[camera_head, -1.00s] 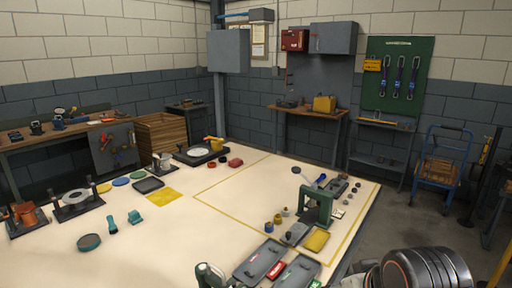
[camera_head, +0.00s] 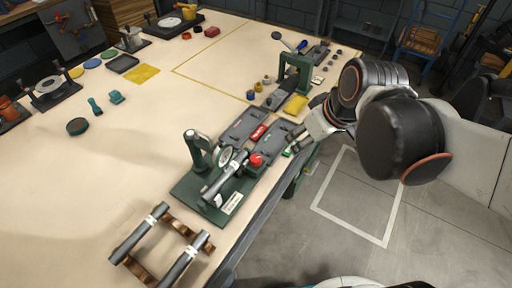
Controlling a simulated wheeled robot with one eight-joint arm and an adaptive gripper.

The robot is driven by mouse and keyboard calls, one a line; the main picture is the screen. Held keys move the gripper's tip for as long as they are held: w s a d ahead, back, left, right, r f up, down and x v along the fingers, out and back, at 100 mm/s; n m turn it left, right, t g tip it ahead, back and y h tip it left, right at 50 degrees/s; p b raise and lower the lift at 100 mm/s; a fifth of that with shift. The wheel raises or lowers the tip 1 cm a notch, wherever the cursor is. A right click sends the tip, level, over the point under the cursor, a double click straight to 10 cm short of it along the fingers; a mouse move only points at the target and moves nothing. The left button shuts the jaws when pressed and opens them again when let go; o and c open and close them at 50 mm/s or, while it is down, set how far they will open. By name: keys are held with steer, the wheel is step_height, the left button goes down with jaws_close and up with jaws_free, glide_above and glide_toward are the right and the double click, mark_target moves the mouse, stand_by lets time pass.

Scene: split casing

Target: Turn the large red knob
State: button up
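A round red knob (camera_head: 256,160) sits at the end of a green fixture (camera_head: 222,180) with a grey cylinder and a dial, near the table's front edge. It is the largest red knob I can make out. My gripper (camera_head: 298,146) is to the right of the knob, at the table's edge, and looks apart from it. It is small and partly hidden by my own arm, so I cannot tell whether its fingers are open.
Grey trays (camera_head: 243,126) with red and green labels lie just behind the knob. A green press (camera_head: 296,72) stands farther back. A rack with two grey bars (camera_head: 185,260) is at the front.

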steer(key=w+a+f+n+g+y+p, duration=0.2)
steer(key=w+a+f+n+g+p, duration=0.1)
steer(key=w+a+n, duration=0.25)
steer(key=n+b, duration=0.2)
steer(key=b, duration=0.3)
glide_toward(255, 158)
steer(key=shift+m, duration=0.25)
steer(key=x, duration=0.8)
steer(key=shift+f, duration=0.35)
steer(key=c, duration=1.1)
